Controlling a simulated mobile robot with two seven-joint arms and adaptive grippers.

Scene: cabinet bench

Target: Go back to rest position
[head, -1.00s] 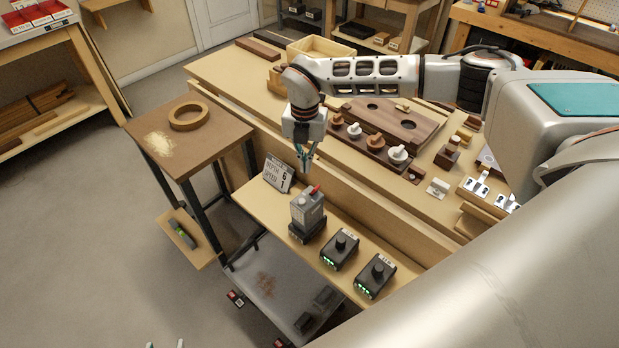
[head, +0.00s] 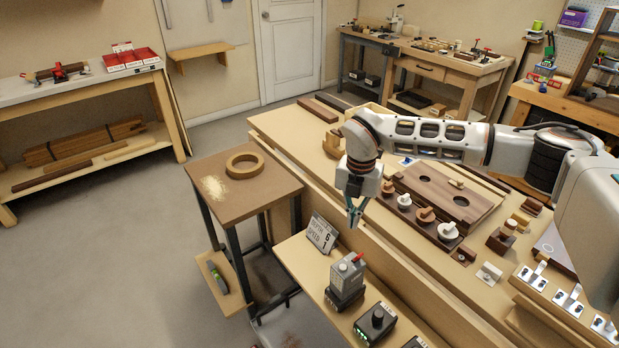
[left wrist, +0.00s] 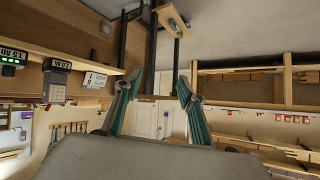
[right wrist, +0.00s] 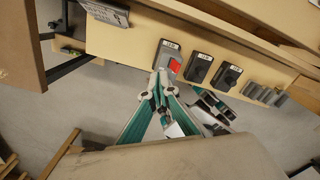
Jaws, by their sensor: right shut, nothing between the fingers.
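My right gripper (head: 355,217) hangs fingers-down over the front shelf (head: 290,255) of the bench in the head view. Its fingertips are together and empty in the right wrist view (right wrist: 160,82). In the head view it shows above the grey box with a red switch (head: 347,275), apart from it. My left gripper (left wrist: 160,78) shows only in its own wrist view. Its two fingers are spread apart with nothing between them. The left arm is out of the head view.
A number sign (head: 322,233) and black knob boxes (head: 375,322) stand on the shelf. A side table (head: 270,195) with a wooden ring (head: 247,163) is at left. Wooden parts and several knobs (head: 425,213) lie on the bench behind the gripper. The left floor is open.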

